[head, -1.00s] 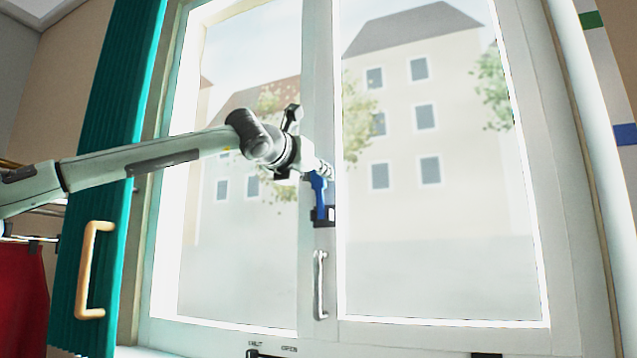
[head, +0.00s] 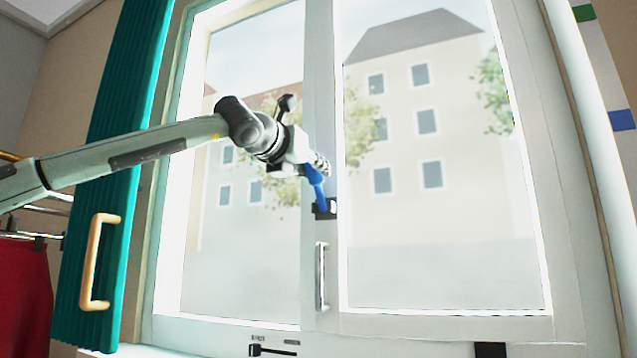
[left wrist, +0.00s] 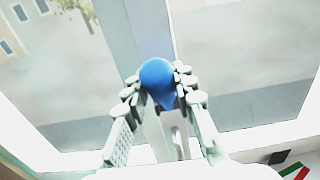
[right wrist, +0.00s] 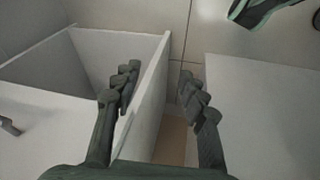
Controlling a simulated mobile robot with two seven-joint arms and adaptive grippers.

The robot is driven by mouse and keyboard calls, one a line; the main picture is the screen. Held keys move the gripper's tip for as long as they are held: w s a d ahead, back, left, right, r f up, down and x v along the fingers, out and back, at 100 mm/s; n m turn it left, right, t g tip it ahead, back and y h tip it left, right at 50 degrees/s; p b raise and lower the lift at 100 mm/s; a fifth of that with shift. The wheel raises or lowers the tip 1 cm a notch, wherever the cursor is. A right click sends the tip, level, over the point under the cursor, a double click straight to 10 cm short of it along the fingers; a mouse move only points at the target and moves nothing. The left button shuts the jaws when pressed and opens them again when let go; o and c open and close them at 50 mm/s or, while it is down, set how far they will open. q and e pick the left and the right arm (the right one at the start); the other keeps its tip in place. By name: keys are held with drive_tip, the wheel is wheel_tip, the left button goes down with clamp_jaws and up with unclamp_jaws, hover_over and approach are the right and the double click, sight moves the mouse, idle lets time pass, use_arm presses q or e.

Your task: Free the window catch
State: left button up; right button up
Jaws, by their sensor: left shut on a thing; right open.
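The window catch is a blue lever (head: 317,187) on a black mount (head: 326,209) on the window's middle upright, above a metal pull handle (head: 322,276). In the head view the lever stands up from the mount, leaning a little to the left. My left gripper (head: 318,165) is shut on the lever's upper end. In the left wrist view the lever's rounded blue end (left wrist: 157,76) sits between the fingers. My right gripper (right wrist: 155,85) is open and empty in the right wrist view, away from the window. The mount is partly hidden by the lever.
A small black lever (head: 272,351) is below the window frame. Pale panels (right wrist: 145,105) lie under my right gripper. Red cloth (head: 24,290) hangs at left.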

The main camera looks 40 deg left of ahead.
sight(313, 186)
use_arm(q)
drive_tip(key=shift+f, duration=0.2)
drive_tip(key=shift+s+f+b, duration=0.35)
drive_tip(key=shift+f+b, duration=0.35)
drive_tip(key=shift+b, duration=0.2)
drive_tip(key=shift+s, duration=0.1)
drive_tip(key=f+b, duration=0.1)
drive_tip(key=s+b, duration=0.1)
drive_tip(key=shift+s+d+f+b, duration=0.1)
drive_tip(key=shift+d+f+b, duration=0.15)
drive_tip(key=shift+f+b, duration=0.1)
drive_tip(key=shift+s, duration=0.1)
drive_tip(key=shift+r, duration=0.1)
